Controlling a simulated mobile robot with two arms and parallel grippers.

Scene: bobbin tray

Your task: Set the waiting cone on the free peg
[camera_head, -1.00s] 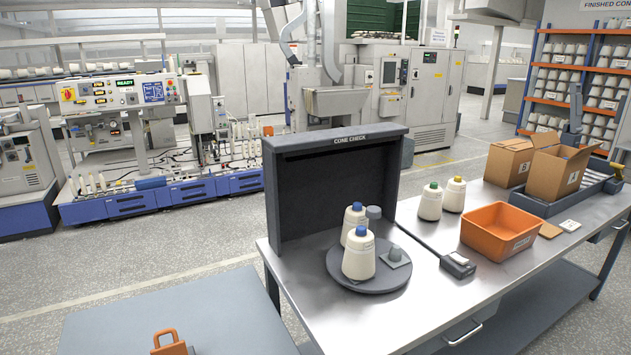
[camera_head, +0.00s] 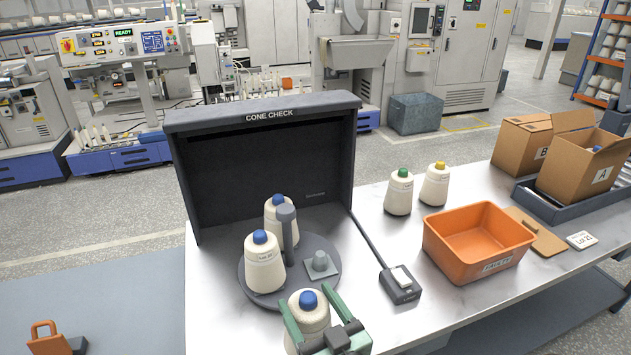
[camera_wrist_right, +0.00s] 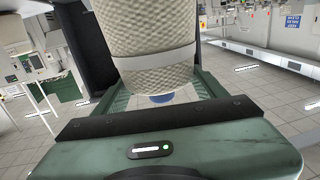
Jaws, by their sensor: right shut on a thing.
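My right gripper (camera_head: 308,309), with green fingers, is shut on a cream cone (camera_head: 308,328) with a blue top, at the bottom of the head view. In the right wrist view this cone (camera_wrist_right: 150,40) lies between the fingers. The cone is in front of the round grey turntable (camera_head: 256,294), nearer to me. Two more blue-topped cones stand on the turntable, one in front (camera_head: 264,268) and one behind (camera_head: 276,222). My left gripper is not in view.
A taller grey post (camera_head: 288,232) rises mid-turntable. The dark CONE CHECK booth (camera_head: 262,105) stands behind it. To the right are a small device (camera_head: 400,283), an orange bin (camera_head: 474,262), a green-topped cone (camera_head: 399,196), a yellow-topped cone (camera_head: 435,188) and cardboard boxes (camera_head: 578,166).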

